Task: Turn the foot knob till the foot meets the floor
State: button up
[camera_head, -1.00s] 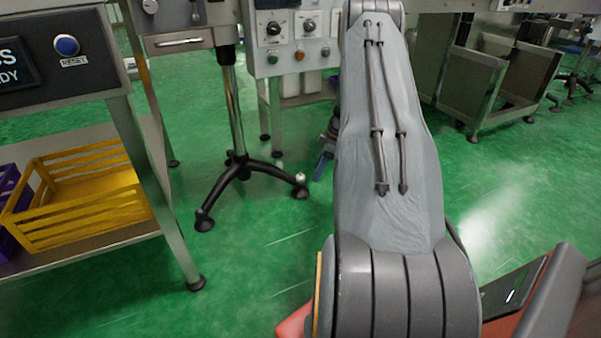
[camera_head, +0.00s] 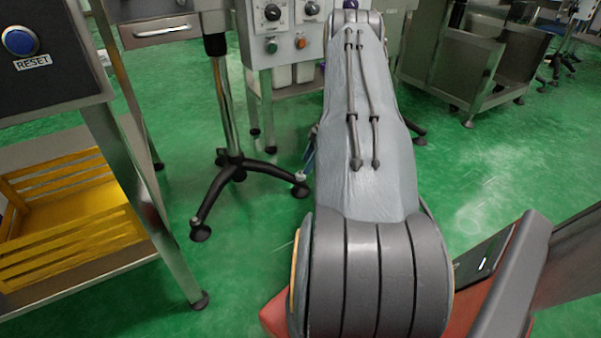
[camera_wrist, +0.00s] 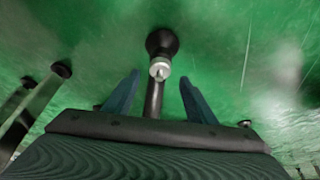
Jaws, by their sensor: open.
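The stand's black leg ends in a round dark foot (camera_head: 300,191) with a small silver knob (camera_head: 300,176) on top. In the wrist view the silver knob (camera_wrist: 160,70) lies centred between my fingers, with the dark foot (camera_wrist: 162,42) just beyond it. My gripper (camera_wrist: 159,77) is open, its two blue fingers on either side of the leg, clear of the knob. In the head view only part of a blue finger shows beside my arm, close to the knob. I cannot tell whether the foot touches the floor.
The stand's pole (camera_head: 226,110) rises from several black legs. A steel table with a yellow crate (camera_head: 75,205) on its lower shelf stands at left. A control cabinet (camera_head: 284,42) is behind, and a steel cart (camera_head: 470,70) at back right. Green floor is open between them.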

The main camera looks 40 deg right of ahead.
aim_at(301, 174)
jog(key=b+x, duration=0.2)
jog(key=x, duration=0.3)
jog(key=shift+w+f, duration=0.1)
jog(key=c, duration=1)
jog(key=shift+c, duration=0.2)
jog(key=shift+m+p, duration=0.3)
jog(key=shift+p, duration=0.1)
jog(key=m+p, duration=0.1)
jog(key=m+h+p, duration=0.1)
jog(key=p, duration=0.1)
jog(key=shift+a+r+t, duration=0.15)
jog(key=shift+r+t, duration=0.1)
jog(key=shift+t, duration=0.15)
jog(key=m+h+p, duration=0.1)
jog(key=m+p, duration=0.2)
jog(key=shift+f+t, duration=0.1)
jog(key=shift+t, duration=0.2)
